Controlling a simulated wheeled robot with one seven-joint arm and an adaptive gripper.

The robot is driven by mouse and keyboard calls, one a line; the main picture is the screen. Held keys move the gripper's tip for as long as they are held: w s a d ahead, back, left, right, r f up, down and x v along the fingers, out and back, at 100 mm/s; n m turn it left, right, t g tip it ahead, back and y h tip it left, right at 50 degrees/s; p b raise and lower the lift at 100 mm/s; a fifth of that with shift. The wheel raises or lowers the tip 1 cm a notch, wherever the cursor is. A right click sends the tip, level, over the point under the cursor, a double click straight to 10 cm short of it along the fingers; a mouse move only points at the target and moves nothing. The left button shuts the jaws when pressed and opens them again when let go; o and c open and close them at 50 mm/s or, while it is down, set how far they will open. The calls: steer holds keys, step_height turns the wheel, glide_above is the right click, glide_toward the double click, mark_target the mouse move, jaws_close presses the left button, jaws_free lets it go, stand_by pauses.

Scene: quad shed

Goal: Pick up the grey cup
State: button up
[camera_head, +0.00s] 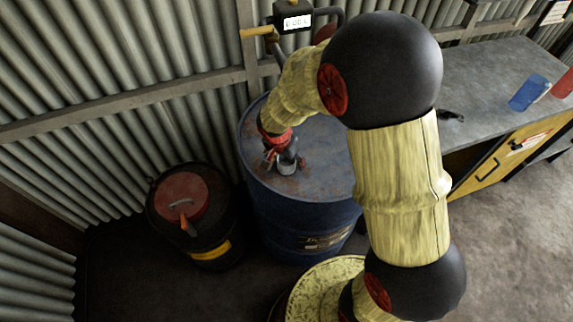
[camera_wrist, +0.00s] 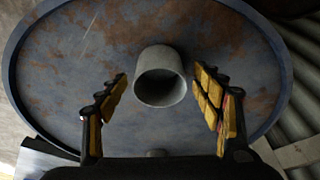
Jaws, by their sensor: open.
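The grey cup (camera_wrist: 161,82) stands on the rusty top of a blue drum (camera_head: 325,150). In the wrist view I look down at its open round mouth. In the head view the cup (camera_head: 288,166) shows as a small grey shape, partly hidden by my gripper (camera_head: 279,154). In the wrist view my gripper (camera_wrist: 162,84) is open, one finger on each side of the cup. A gap shows between the cup and each finger. The drum top (camera_wrist: 225,45) also shows around the cup.
A dark barrel with a red lid (camera_head: 182,196) stands left of the drum. Corrugated walls (camera_head: 120,60) are close behind. A workbench (camera_head: 490,75) at the right holds a blue cup (camera_head: 529,93) and a red cup (camera_head: 564,84). A black box (camera_head: 293,19) is on the wall.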

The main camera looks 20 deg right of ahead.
steer(key=shift+c, duration=0.2)
steer(key=c, duration=1.1)
steer(key=shift+r, duration=0.15)
steer(key=shift+c, duration=0.6)
